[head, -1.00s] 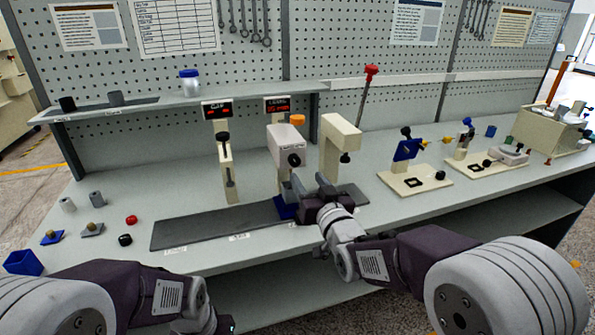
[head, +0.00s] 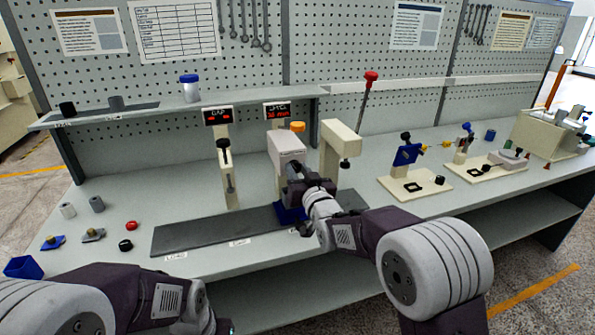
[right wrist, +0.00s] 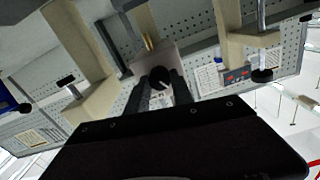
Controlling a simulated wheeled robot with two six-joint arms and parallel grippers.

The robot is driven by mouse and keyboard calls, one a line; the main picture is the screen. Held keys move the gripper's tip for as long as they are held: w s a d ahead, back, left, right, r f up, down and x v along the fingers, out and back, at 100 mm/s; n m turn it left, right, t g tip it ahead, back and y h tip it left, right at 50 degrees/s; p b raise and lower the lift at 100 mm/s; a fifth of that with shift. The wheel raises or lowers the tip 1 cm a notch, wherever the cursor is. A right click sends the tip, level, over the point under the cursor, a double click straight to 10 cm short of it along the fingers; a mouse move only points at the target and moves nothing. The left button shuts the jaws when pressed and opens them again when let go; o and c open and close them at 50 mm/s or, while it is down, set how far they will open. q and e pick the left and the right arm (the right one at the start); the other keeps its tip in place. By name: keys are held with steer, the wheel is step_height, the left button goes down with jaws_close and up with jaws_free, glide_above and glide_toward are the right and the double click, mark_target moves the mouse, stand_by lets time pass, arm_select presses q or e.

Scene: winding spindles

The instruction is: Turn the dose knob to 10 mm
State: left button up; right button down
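The dose knob (right wrist: 160,77) is a round black knob on the front of the pale dispenser block (head: 286,147). In the right wrist view it sits between the two dark fingers of my right gripper (right wrist: 162,86), which lie close against its sides. In the head view my right gripper (head: 292,172) covers the knob. The red display (head: 277,111) above the dispenser seems to read 10 mm, though the digits are small.
A second display (head: 217,116) stands on a post to the left. A cream bracket (head: 340,147) stands close to the right of the dispenser. A dark strip (head: 205,235) lies in front. Small parts, a red knob (head: 131,225) and a blue bin (head: 24,267) are at the left.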

steer(key=m+b, duration=0.2)
steer(key=shift+f+m, duration=0.15)
steer(key=shift+m, duration=0.15)
steer(key=m+b, duration=0.1)
steer(key=m, duration=0.1)
steer(key=shift+m, duration=0.4)
steer(key=m+b, duration=0.2)
steer(key=m, duration=0.1)
steer(key=shift+d, duration=0.1)
steer(key=shift+m+b, duration=0.5)
steer(key=shift+m, duration=1.4)
steer(key=c, duration=1.1)
jaws_free()
